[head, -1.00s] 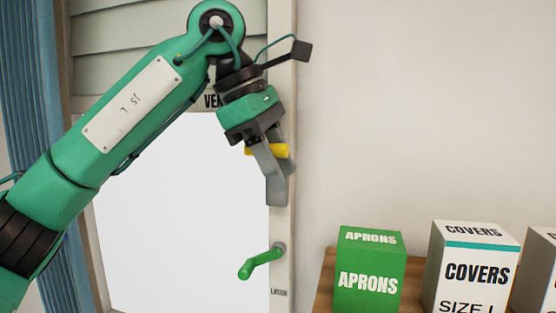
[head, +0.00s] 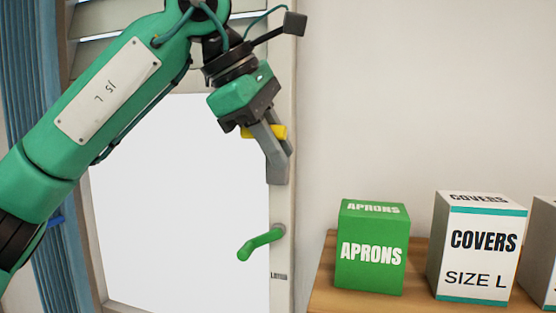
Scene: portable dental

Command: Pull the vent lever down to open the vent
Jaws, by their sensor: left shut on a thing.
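The yellow vent lever (head: 279,131) sits on the right post of the window frame. My left gripper (head: 274,160) is shut on it, with grey fingers that hide part of it and reach below it. The louvred vent (head: 100,22) shows at the top left, partly behind my arm. Its slats are tilted, with gaps between them. My right gripper is not in view.
A green handle (head: 262,243) sits below the lever on the same post. A green APRONS box (head: 371,247) and a white COVERS box (head: 478,250) stand on a wooden shelf (head: 330,291) at right. A blue curtain (head: 38,90) hangs at far left. The wall between is clear.

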